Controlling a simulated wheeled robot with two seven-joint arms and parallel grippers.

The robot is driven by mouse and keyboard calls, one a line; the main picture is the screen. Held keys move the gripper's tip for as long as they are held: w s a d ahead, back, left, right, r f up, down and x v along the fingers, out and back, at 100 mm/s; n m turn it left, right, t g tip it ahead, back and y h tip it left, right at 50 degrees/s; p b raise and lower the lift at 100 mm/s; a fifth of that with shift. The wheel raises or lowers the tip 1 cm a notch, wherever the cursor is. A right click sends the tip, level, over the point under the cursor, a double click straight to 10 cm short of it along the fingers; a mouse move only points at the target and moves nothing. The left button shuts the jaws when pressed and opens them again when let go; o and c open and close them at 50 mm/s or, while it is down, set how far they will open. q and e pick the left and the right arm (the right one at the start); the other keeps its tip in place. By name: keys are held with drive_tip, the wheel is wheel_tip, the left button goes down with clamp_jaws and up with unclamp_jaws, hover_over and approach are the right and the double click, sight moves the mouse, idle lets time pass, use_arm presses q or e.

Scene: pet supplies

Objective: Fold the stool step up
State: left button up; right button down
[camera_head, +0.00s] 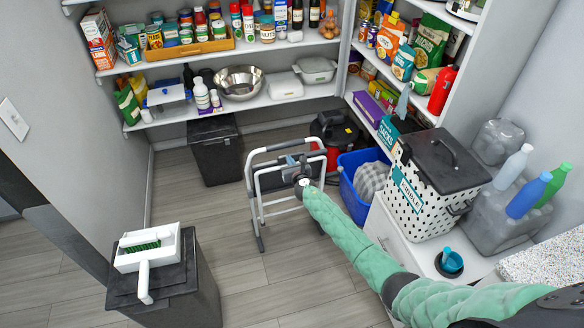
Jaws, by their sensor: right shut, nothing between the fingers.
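The step stool (254,203) stands upright on the wood floor in the middle of the camera_head view, with a pale metal frame and dark feet. My right arm, in a green sleeve, reaches in from the lower right to the stool. My right gripper (296,168) is at the upper part of the frame, shut with nothing between its fingers. The gripper and arm cover part of the stool, so I cannot tell the step's exact angle or whether the gripper touches it. My left gripper is out of view.
A dark bin (215,150) stands behind the stool, and a blue tub (362,192) stands to its right. Another dark bin (180,290) at the lower left carries a white dustpan and brush (145,250). Loaded shelves line the back and right. Floor left of the stool is clear.

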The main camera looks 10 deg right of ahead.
drive_tip(key=w, duration=0.1)
drive_tip(key=w+r, duration=0.1)
drive_tip(key=w, duration=0.1)
drive_tip(key=shift+a+r, duration=0.1)
drive_tip(key=w, duration=0.2)
drive_tip(key=w+r+b, duration=0.1)
drive_tip(key=w, duration=0.1)
drive_tip(key=shift+w+a+b, duration=0.15)
drive_tip(key=shift+w+b, duration=0.15)
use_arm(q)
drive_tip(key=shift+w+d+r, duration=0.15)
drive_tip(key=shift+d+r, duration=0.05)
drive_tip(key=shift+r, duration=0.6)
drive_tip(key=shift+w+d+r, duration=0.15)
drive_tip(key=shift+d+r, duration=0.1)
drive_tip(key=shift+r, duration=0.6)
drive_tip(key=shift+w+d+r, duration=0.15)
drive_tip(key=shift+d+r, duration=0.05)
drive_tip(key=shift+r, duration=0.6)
use_arm(e)
drive_tip(key=shift+w+r, duration=0.15)
drive_tip(key=shift+w, duration=0.6)
